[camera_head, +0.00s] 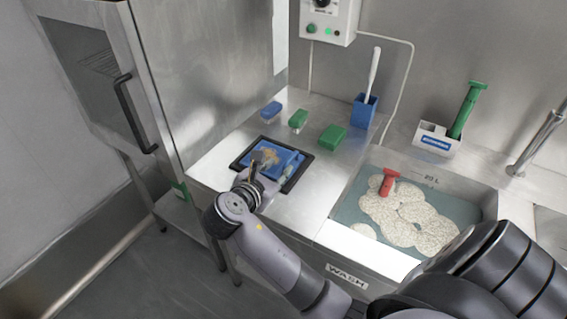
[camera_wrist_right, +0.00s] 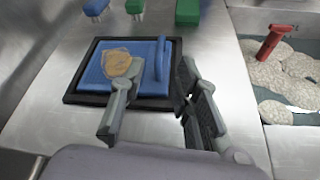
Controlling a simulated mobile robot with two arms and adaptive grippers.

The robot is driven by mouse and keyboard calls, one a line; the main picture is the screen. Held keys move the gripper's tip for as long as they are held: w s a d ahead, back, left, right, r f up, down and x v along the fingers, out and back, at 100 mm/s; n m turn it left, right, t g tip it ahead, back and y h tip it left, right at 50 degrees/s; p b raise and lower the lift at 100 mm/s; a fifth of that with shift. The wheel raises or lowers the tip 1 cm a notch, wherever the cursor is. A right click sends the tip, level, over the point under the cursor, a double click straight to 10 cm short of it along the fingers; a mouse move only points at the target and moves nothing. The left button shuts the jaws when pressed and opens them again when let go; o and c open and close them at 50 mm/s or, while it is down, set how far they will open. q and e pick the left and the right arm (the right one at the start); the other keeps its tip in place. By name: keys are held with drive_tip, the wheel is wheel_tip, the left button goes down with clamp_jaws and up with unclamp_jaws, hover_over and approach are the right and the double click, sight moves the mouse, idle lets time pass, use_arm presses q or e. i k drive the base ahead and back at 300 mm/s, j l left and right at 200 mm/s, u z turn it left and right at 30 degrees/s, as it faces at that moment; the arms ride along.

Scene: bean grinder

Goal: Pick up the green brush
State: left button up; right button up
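A small green brush (camera_head: 298,119) lies on the steel counter, between a blue brush (camera_head: 271,110) and a larger green block (camera_head: 333,136). In the right wrist view the green brush (camera_wrist_right: 134,6) shows at the top edge, partly cut off. My right gripper (camera_head: 262,172) is above the near part of a blue board in a black tray, short of the green brush. In its wrist view the two fingers of the right gripper (camera_wrist_right: 156,88) stand wide apart with nothing held between them. My left gripper is not in view.
The blue board (camera_wrist_right: 92,78) carries a brown smear and a raised blue bar, inside the black tray (camera_head: 236,164). A blue holder (camera_head: 364,112) with a white handle stands behind. A wash basin (camera_head: 345,213) with a red tool (camera_head: 389,181) is right. A steel cabinet (camera_head: 190,70) borders the left.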

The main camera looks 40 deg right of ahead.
sight(296, 122)
drive_tip(key=z, duration=1.25)
